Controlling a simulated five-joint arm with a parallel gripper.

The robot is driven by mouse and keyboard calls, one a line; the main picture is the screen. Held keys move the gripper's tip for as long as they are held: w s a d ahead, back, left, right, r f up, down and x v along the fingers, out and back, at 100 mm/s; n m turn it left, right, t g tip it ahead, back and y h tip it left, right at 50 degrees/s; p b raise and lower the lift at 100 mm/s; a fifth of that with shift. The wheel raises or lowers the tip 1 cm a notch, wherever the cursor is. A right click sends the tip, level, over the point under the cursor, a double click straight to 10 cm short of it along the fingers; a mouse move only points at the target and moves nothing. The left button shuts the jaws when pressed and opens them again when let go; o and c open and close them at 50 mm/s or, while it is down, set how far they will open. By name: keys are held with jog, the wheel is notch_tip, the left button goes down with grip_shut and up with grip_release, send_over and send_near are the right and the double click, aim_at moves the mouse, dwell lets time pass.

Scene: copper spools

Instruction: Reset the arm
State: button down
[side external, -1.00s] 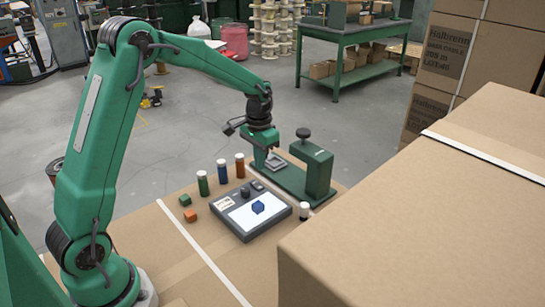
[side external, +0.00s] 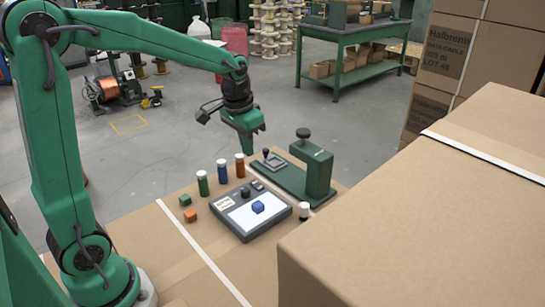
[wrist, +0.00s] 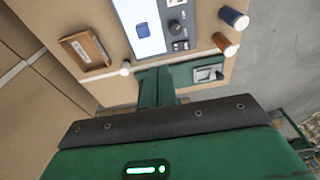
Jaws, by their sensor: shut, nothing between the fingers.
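My green gripper (side external: 247,152) is shut and empty. In the side external view it hangs above the far edge of the cardboard work surface, up and left of the green fixture (side external: 318,178) and clear of it. My arm is bent, with its forearm reaching across the top of the picture.
A green cube (side external: 185,200) and an orange cube (side external: 191,215) lie left. A large carton (side external: 430,220) fills the front right.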

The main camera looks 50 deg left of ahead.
jog(key=s+d+r+t, duration=0.2)
jog(key=s, duration=0.7)
jog(key=s+d+r+t, duration=0.1)
jog(key=s+d+r, duration=0.2)
jog(key=s, duration=0.5)
jog(key=shift+s+t, duration=0.35)
jog(key=shift+t, duration=0.05)
jog(key=c, duration=2.1)
grip_release()
